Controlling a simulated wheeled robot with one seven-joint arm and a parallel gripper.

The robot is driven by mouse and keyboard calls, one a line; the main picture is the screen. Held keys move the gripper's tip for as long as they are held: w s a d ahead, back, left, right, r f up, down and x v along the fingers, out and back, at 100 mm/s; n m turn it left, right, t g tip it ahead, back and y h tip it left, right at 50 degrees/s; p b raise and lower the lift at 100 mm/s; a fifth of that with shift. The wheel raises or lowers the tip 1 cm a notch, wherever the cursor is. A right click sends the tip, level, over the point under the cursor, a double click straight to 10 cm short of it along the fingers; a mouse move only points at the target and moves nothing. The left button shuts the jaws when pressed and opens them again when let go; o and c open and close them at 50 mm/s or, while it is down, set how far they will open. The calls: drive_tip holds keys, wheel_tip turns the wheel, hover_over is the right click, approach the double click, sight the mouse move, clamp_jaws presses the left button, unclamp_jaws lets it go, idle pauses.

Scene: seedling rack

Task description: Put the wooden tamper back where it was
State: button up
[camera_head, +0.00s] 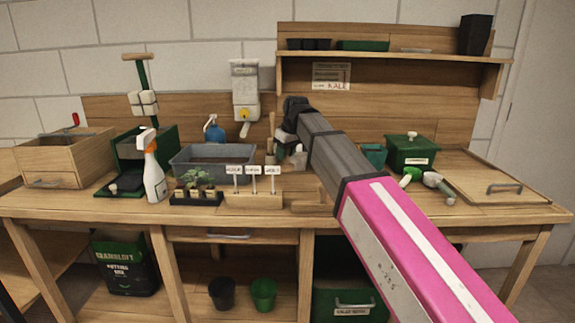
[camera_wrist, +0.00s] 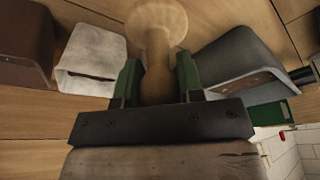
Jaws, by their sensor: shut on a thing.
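In the wrist view the wooden tamper (camera_wrist: 156,22) has a wide round end and a narrower neck. The green fingers of my gripper (camera_wrist: 158,78) are shut on that neck, one on each side. In the head view my gripper (camera_head: 283,146) is over the back middle of the workbench, small and partly covered by my own arm. I cannot clearly make out the tamper there, or tell whether its lower end touches anything.
The wrist view shows a white pot (camera_wrist: 92,60) and a grey pot (camera_wrist: 240,66) close on either side. On the workbench (camera_head: 120,208) stand a grey tub (camera_head: 186,168), a label block (camera_head: 252,200), a spray bottle (camera_head: 153,177) and a green box (camera_head: 411,153). A shelf (camera_head: 390,57) hangs above.

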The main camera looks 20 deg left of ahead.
sight(288, 164)
drive_tip(key=shift+w+d+f, duration=0.25)
drive_tip(key=shift+w+f, duration=0.05)
drive_tip(key=shift+w, duration=0.15)
drive_tip(key=shift+f, duration=2)
drive_tip(key=shift+f, duration=0.15)
drive_tip(key=o, duration=0.8)
drive_tip(key=v, duration=1.2)
